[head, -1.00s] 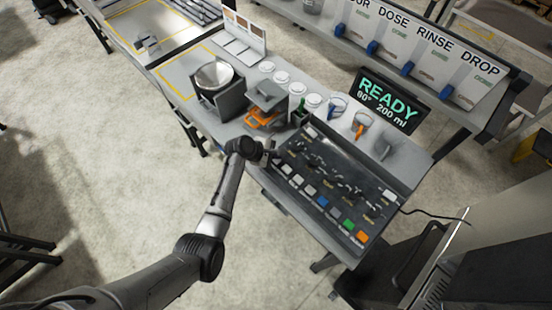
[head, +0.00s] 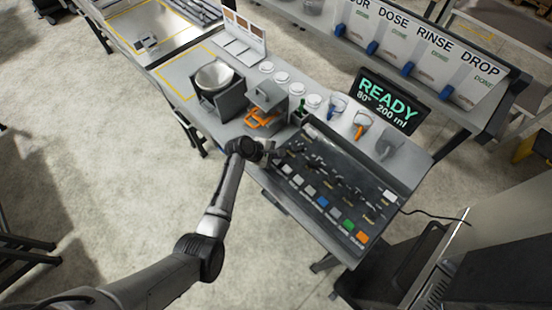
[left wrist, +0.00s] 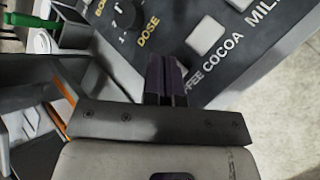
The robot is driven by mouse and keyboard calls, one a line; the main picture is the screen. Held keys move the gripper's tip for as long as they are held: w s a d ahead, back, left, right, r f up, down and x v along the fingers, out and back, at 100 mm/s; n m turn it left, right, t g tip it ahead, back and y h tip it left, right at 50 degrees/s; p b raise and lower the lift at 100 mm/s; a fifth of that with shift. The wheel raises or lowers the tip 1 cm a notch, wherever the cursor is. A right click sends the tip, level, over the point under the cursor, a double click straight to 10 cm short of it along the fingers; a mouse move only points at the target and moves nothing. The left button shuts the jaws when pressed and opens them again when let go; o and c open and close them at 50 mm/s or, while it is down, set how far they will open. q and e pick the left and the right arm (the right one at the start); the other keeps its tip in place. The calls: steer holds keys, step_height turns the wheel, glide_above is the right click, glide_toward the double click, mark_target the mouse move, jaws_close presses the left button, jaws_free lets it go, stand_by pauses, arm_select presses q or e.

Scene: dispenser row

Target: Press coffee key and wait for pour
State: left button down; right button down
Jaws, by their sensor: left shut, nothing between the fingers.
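The black key panel (head: 345,178) has a row of coloured keys along its front edge and several knobs behind them. My left gripper (head: 275,155) is over the panel's left front end. In the left wrist view its shut, empty fingers (left wrist: 166,78) cover the start of the coffee label (left wrist: 189,84). The coffee key itself is hidden behind the fingers, so I cannot tell whether they touch it. A white key (left wrist: 204,38) by the cocoa label is visible just to the right. The display (head: 388,100) reads READY, 80° and 200 ml. My right gripper is not in view.
Behind the panel stand clear cups (head: 361,123) with coloured handles. A grey and orange device (head: 265,105) and a metal bowl (head: 214,75) in a dark stand are left of the panel. White round lids (head: 282,77) line the counter. Open floor lies in front.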

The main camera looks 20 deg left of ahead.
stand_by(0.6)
arm_select(q)
steer(key=shift+f, duration=0.15)
steer(key=shift+f, duration=0.25)
stand_by(0.4)
steer(key=shift+f, duration=0.5)
stand_by(0.4)
steer(key=shift+r, duration=0.1)
steer(key=shift+r+p, duration=0.5)
steer(key=shift+p, duration=0.05)
steer(key=shift+r+p, duration=0.3)
steer(key=shift+p, duration=0.1)
